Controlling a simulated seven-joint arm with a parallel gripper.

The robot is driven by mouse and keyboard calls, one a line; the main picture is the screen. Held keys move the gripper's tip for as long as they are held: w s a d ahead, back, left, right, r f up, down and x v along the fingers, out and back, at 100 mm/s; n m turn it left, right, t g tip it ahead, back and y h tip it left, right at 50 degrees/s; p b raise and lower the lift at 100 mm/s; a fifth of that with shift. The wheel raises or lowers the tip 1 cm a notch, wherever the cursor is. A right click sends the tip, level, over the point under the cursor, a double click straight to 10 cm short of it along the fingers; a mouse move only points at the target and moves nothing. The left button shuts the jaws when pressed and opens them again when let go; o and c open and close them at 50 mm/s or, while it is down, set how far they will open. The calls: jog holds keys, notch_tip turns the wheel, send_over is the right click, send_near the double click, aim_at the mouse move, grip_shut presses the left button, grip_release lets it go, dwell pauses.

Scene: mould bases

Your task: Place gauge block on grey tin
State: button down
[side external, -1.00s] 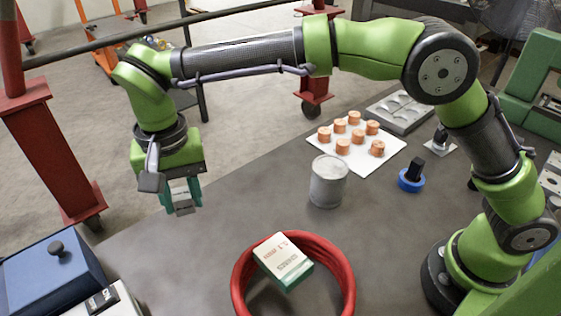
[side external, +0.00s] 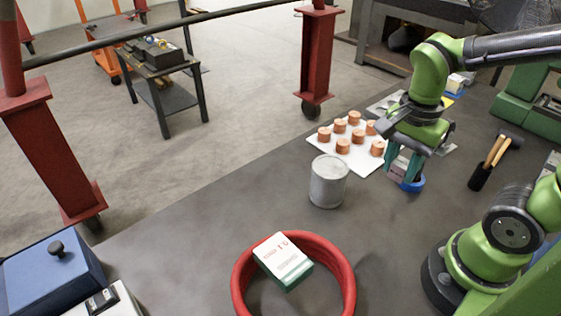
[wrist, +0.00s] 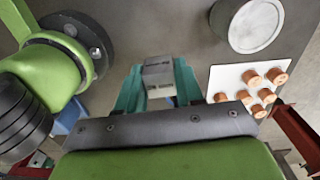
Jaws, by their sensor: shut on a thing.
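The grey tin (side external: 328,183) stands upright on the dark bench, with its flat round top bare. It also shows at the top right of the wrist view (wrist: 249,24). My gripper (side external: 403,168) is to the right of the tin and a little behind it, apart from it. Its teal fingers are shut on a small grey block, seemingly the gauge block (wrist: 158,72), which shows between the fingertips in the wrist view. In the side view the fingers partly hide the block.
A white sheet with several copper cylinders (side external: 343,146) lies behind the tin. A blue ring (side external: 413,187) is partly hidden below my gripper. A green-and-white box (side external: 284,259) sits at the red coil (side external: 345,285) in front. A wooden-handled tool (side external: 488,163) lies right. Bench left of the tin is clear.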

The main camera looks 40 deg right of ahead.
jog(key=shift+s+f, duration=0.55)
jog(key=shift+w+f+m, duration=0.1)
jog(key=shift+w+m, duration=0.05)
jog(key=shift+m, duration=0.15)
send_over(331, 166)
jog(key=shift+f, duration=2.45)
jog(key=shift+f, duration=0.15)
jog(key=c, duration=0.7)
grip_release()
